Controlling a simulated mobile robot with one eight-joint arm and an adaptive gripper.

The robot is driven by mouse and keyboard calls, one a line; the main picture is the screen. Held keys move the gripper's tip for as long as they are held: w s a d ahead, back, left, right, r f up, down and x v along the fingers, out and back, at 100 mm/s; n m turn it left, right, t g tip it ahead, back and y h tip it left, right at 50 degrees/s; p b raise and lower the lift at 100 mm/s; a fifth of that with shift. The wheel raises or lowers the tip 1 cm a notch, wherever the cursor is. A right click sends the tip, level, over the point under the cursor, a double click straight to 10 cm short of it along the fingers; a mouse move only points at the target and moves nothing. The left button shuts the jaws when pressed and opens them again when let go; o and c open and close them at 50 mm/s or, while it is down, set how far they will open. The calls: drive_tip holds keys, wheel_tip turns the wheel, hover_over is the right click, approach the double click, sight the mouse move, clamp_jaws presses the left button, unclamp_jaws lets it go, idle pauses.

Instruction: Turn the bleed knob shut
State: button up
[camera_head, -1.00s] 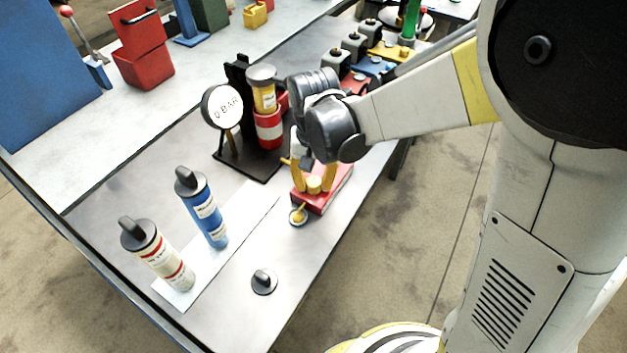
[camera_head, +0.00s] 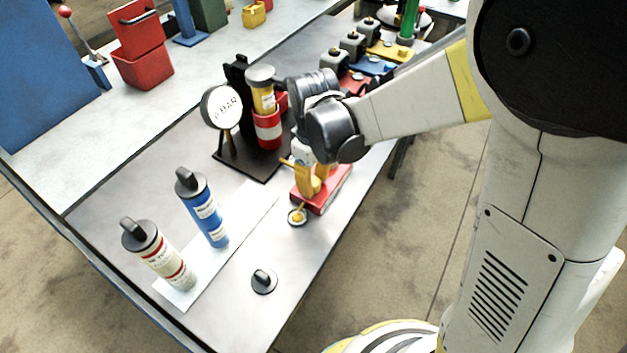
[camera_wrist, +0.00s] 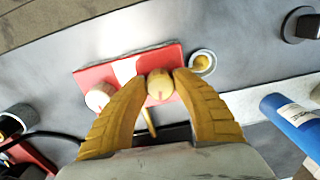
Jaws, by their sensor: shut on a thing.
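The bleed knob (camera_wrist: 160,84) is a yellow rounded knob on top of a red block (camera_wrist: 118,72) with a white stripe. My gripper (camera_wrist: 160,86) has its yellow ribbed fingers closed around the knob, one on each side. In the head view my gripper (camera_head: 312,184) points down onto the red block (camera_head: 322,203), and its fingers mostly hide the knob. A thin yellow bar (camera_wrist: 148,121) sticks out beside the knob in the wrist view. A white round part (camera_wrist: 99,97) sits at the block's left end there.
A small round cup with a yellow centre (camera_head: 298,216) sits against the block's near end. A gauge (camera_head: 222,107) and a red-banded yellow canister (camera_head: 265,105) stand behind. Blue (camera_head: 203,210) and cream (camera_head: 158,255) cartridges stand left. A black cap (camera_head: 263,281) lies in front.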

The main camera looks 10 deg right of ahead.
sight(314, 181)
drive_tip(key=shift+n, duration=1.3)
drive_tip(key=o, duration=1.2)
wheel_tip(314, 181, up, 12)
